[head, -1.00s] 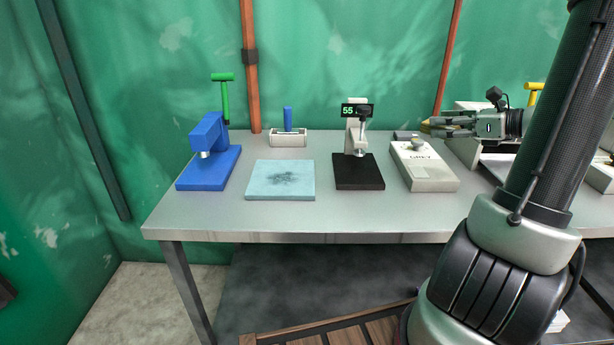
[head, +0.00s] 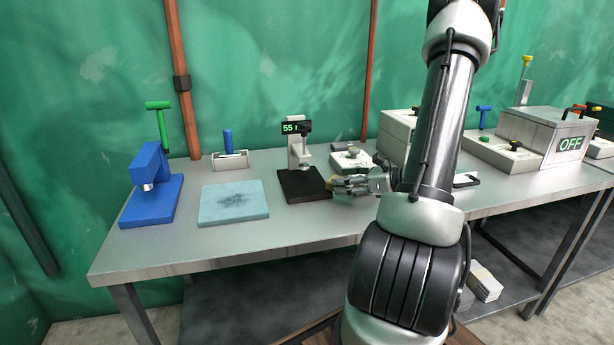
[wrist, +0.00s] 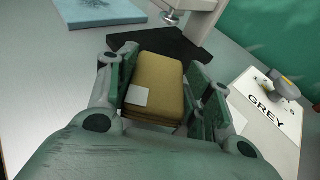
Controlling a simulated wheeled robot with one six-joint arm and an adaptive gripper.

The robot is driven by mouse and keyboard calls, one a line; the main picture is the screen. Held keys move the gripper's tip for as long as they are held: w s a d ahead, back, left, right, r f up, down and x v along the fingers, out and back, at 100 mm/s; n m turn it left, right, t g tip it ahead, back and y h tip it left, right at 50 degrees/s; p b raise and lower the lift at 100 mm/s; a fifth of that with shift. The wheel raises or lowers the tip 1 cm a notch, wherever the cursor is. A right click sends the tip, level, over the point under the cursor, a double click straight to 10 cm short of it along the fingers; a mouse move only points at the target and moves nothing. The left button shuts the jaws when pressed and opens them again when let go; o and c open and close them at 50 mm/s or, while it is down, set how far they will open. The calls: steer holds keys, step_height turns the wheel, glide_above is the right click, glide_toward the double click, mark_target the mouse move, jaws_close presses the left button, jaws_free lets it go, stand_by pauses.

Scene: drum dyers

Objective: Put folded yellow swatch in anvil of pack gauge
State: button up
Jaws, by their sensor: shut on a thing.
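The folded yellow swatch (wrist: 158,85) shows in the wrist view as a thick yellow pad with a small white label. My gripper (wrist: 165,95) is shut on it, with one finger on each side. In the head view my gripper (head: 338,184) is just right of the black base of the pack gauge (head: 303,184). The gauge has a grey upright and a display reading about 55. In the wrist view the gauge's black base (wrist: 165,45) lies just beyond the swatch, and its grey column (wrist: 200,18) stands behind. Whether the swatch overlaps the base is hard to tell.
A light blue pad (head: 234,203) lies left of the gauge, with a blue press (head: 152,190) farther left. A white box labelled GREY (wrist: 262,110) stands close on the right. A small holder with a blue handle (head: 229,158) stands behind. The bench front is clear.

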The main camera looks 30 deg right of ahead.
mark_target(307, 169)
steer(key=w+a, duration=0.1)
steer(key=w, duration=0.1)
steer(key=w+a, duration=0.2)
steer(key=w, duration=0.1)
steer(key=w+a, duration=0.1)
steer(key=w, duration=0.2)
steer(key=shift+w+a+f, duration=0.1)
steer(key=shift+a, duration=0.1)
steer(key=w+a, duration=0.2)
steer(key=w, duration=0.1)
steer(key=shift+w, duration=0.2)
steer(key=shift+s+f, duration=0.1)
steer(key=shift+f, duration=0.45)
steer(key=shift+d, duration=0.1)
steer(key=shift+f, duration=0.15)
steer(key=o, duration=1)
